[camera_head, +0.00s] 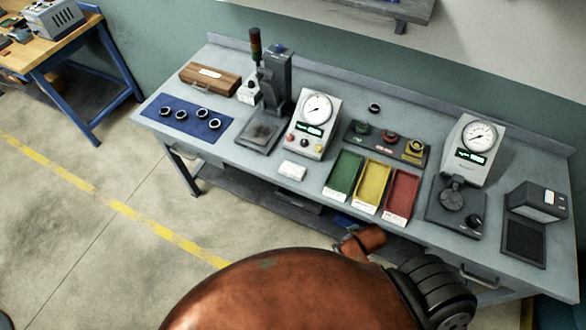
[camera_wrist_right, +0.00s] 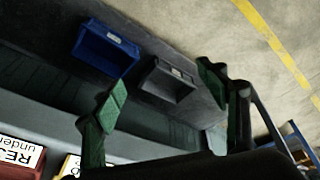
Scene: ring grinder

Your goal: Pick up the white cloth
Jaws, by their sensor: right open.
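A small white folded piece, which looks like the white cloth (camera_head: 292,171), lies flat on the grey workbench (camera_head: 262,175) near its front edge. It sits in front of the gauge unit and left of the green tray. My right gripper shows in the right wrist view (camera_wrist_right: 168,98), with its green-padded fingers wide apart and nothing between them. It is near the bench's front edge, with the lower shelf beyond the fingers. The cloth is not in the wrist view. My left gripper is not in view.
Green (camera_head: 343,174), yellow (camera_head: 372,185) and red (camera_head: 401,196) trays stand right of the cloth. A gauge unit (camera_head: 316,120) stands behind it, and a press (camera_head: 272,90) and blue mat (camera_head: 187,118) are to the left. Blue (camera_wrist_right: 105,50) and grey (camera_wrist_right: 168,82) bins show below.

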